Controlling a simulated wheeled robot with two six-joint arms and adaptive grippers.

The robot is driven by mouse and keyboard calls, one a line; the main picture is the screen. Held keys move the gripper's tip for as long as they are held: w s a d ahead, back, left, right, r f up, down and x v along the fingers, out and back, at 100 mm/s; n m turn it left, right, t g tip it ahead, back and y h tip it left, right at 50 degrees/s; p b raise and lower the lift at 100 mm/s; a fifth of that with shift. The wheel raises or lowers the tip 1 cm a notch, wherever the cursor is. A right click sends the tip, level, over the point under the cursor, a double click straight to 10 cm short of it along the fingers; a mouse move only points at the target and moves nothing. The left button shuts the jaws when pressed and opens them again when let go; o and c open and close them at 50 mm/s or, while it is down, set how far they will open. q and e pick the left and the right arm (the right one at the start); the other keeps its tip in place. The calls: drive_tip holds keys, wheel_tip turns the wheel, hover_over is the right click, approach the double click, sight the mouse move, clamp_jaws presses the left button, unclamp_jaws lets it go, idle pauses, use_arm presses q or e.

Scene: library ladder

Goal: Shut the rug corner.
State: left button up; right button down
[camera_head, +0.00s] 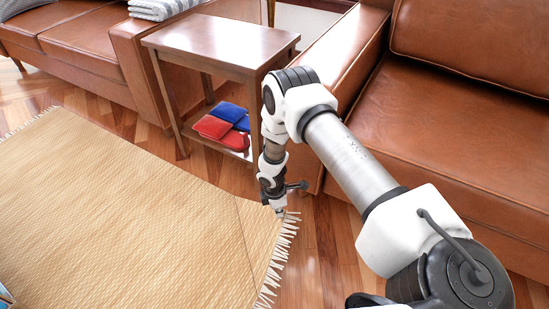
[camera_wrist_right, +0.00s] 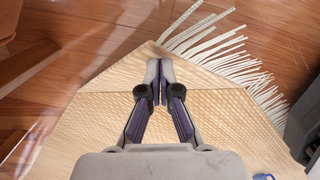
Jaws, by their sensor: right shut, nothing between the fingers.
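The woven tan rug (camera_head: 120,210) lies on the wooden floor. Its fringed corner section (camera_head: 262,222) is at the right, marked off by a crease line from the rest. In the right wrist view the corner section (camera_wrist_right: 205,78) spreads under and beyond the fingers, with white fringe along its right edge. It looks nearly flat; I cannot tell whether it is slightly raised. My right gripper (camera_head: 281,212) is shut and empty, pointing down at the corner tip; its closed fingertips (camera_wrist_right: 160,65) show over the corner. Contact with the rug is unclear. My left gripper is out of view.
A wooden side table (camera_head: 222,42) stands behind the corner, with red (camera_head: 214,127) and blue (camera_head: 229,111) folded items on its lower shelf. Brown leather sofas stand at the left (camera_head: 85,45) and right (camera_head: 455,120). Bare floor (camera_head: 325,240) lies right of the fringe.

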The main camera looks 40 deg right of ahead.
sight(299, 230)
drive_tip(key=s+d+f+b, duration=0.1)
drive_tip(key=d+f+b, duration=0.1)
drive_tip(key=f, duration=0.2)
drive_tip(key=s+d+f+b, duration=0.1)
drive_tip(key=d+f+b, duration=0.1)
drive_tip(key=f, duration=0.2)
drive_tip(key=s+d+f+b, duration=0.1)
drive_tip(key=d+f+b, duration=0.1)
drive_tip(key=f+b, duration=0.1)
drive_tip(key=shift+d+f, duration=0.35)
drive_tip(key=shift+f, duration=0.05)
drive_tip(key=shift+d+f+b, duration=0.2)
drive_tip(key=shift+f+b, duration=0.6)
drive_tip(key=shift+f, duration=0.1)
wheel_tip(299, 230, up, 12)
drive_tip(key=a, duration=0.1)
drive_tip(key=shift+w+a, duration=0.15)
drive_tip(key=shift+w, duration=0.1)
